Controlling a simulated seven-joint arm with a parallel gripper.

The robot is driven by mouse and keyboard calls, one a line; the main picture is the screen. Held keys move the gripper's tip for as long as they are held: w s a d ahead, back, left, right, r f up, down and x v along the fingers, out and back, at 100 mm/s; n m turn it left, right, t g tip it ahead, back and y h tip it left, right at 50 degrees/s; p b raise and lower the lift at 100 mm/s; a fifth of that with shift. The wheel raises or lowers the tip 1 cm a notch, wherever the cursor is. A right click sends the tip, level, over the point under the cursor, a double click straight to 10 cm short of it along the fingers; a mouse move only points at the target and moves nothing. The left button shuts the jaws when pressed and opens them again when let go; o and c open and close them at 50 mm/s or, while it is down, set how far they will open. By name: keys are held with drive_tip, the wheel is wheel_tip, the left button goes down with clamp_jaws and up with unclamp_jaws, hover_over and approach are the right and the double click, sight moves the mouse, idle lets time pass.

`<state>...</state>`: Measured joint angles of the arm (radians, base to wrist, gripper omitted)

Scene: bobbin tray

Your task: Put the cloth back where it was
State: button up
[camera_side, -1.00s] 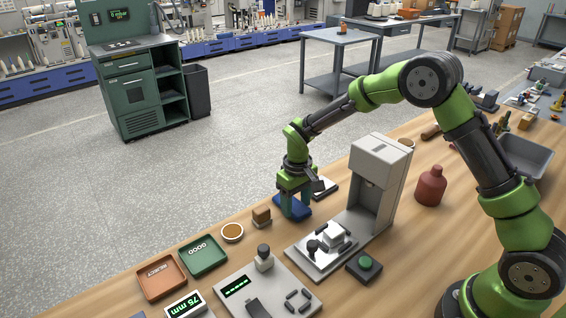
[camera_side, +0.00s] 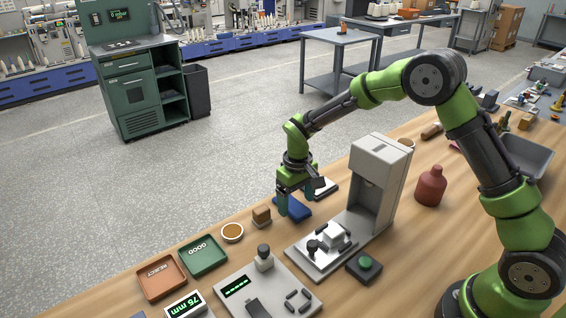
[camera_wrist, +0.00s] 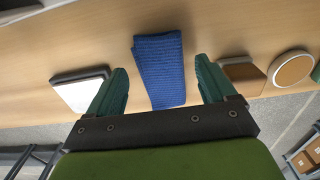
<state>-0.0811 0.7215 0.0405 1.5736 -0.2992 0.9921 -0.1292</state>
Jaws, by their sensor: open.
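The blue cloth (camera_side: 296,208) lies folded flat on the wooden table near its far edge, left of the grey press machine. In the wrist view the cloth (camera_wrist: 159,70) shows as a ribbed blue strip lying between the two green fingers, with bare space on both sides of it. My gripper (camera_side: 295,203) is open above the cloth, and its fingers partly cover the cloth in the side view. In the wrist view my gripper (camera_wrist: 162,72) holds nothing. Whether the fingertips touch the table cannot be told.
A white-topped dark block (camera_side: 325,187) lies just right of the cloth. A small brown block (camera_side: 261,215) and a round cup (camera_side: 232,232) stand to its left. The grey press (camera_side: 375,180) stands close on the right. Table between cloth and press base is bare.

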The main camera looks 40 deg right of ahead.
sight(296, 205)
wheel_tip(296, 205, up, 11)
drive_tip(key=s+d+r+m+t+y, duration=0.1)
drive_tip(key=s+r+m+t, duration=0.15)
drive_tip(key=s+r, duration=0.85)
drive_tip(key=s+m+t+y, duration=0.1)
drive_tip(key=s+t, duration=0.3)
drive_tip(key=s, duration=0.8)
drive_tip(key=shift+s+d+r+t, duration=0.35)
drive_tip(key=shift+s+d+r, duration=0.05)
drive_tip(key=shift+d, duration=0.05)
